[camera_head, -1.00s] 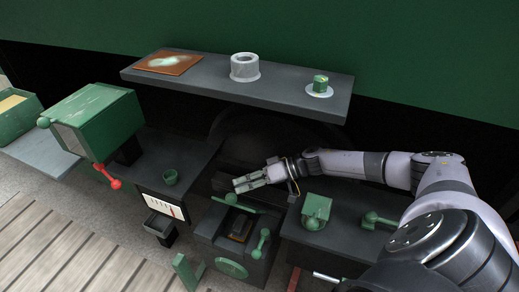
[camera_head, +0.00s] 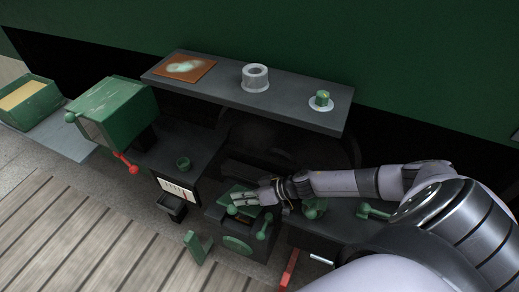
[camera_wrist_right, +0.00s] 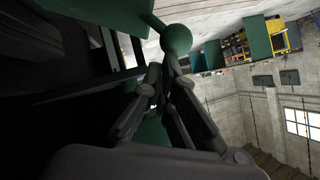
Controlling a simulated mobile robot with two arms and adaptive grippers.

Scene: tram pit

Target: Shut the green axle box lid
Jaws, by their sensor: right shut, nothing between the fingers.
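The axle box (camera_head: 237,245) is a dark box with a green disc on its front, in the lower middle of the head view. Its green lid (camera_head: 229,191) stands raised at the back of the opening, partly hidden by my right gripper. A green ball knob (camera_head: 232,210) shows beside the fingers. My right gripper (camera_head: 236,199) is shut and empty, over the lid. In the right wrist view, the shut fingers (camera_wrist_right: 166,78) are close to a green ball knob (camera_wrist_right: 176,40) on a stem from a green plate (camera_wrist_right: 95,14). Contact cannot be told. My left gripper is out of view.
A green lever (camera_head: 265,227) stands at the box's right side. A shelf (camera_head: 215,80) above carries a brown plate, a grey ring and a green part on a white disc. A green box with a red lever (camera_head: 126,163) is at left. Slatted flooring lies at lower left.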

